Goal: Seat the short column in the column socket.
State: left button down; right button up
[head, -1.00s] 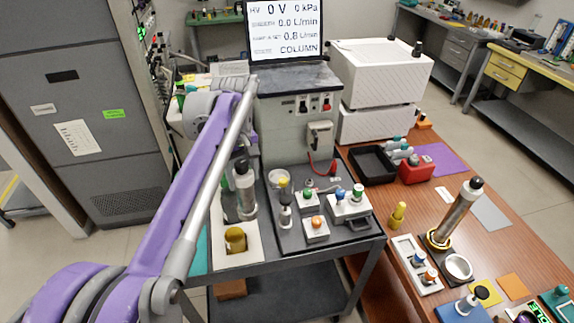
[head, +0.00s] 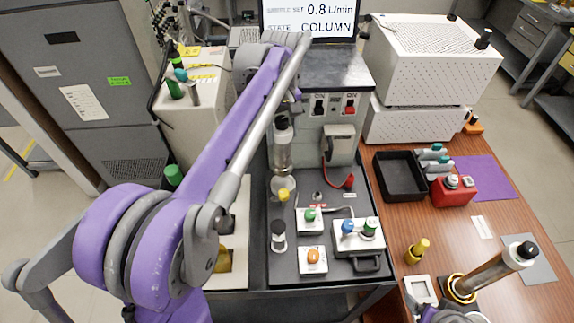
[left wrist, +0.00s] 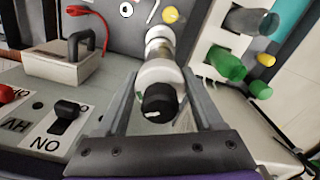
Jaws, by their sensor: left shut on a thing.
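The short column (head: 282,152), a clear grey cylinder with a black cap, stands nearly upright over the dark tray in the head view. My left gripper (head: 287,108) is shut on it near the top. In the left wrist view the black cap and white collar of the short column (left wrist: 158,92) sit between the fingers of the left gripper (left wrist: 160,78). The column socket, a pale round ring (head: 283,186), is at the column's lower end. I cannot tell whether that end is above the ring or inside it.
Close by on the tray are a black-capped bottle (head: 278,235), a green-knobbed box (head: 309,220) and an orange-buttoned box (head: 313,260). The grey switch unit (head: 308,130) stands right behind.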

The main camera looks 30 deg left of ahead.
aim_at(281, 120)
pick_arm(q)
jog(key=f, duration=0.4)
jog(key=shift+s, duration=0.25)
jog(key=shift+w+f, duration=0.1)
jog(key=shift+f, duration=2)
pick_arm(e)
jog(key=shift+s+f, duration=0.25)
pick_arm(q)
jog(key=shift+f, duration=0.1)
grip_release()
notch_tip(281, 120, up, 12)
jog(key=shift+r, duration=0.1)
pick_arm(e)
jog(key=shift+w+r, duration=0.25)
jog(key=shift+r, duration=0.35)
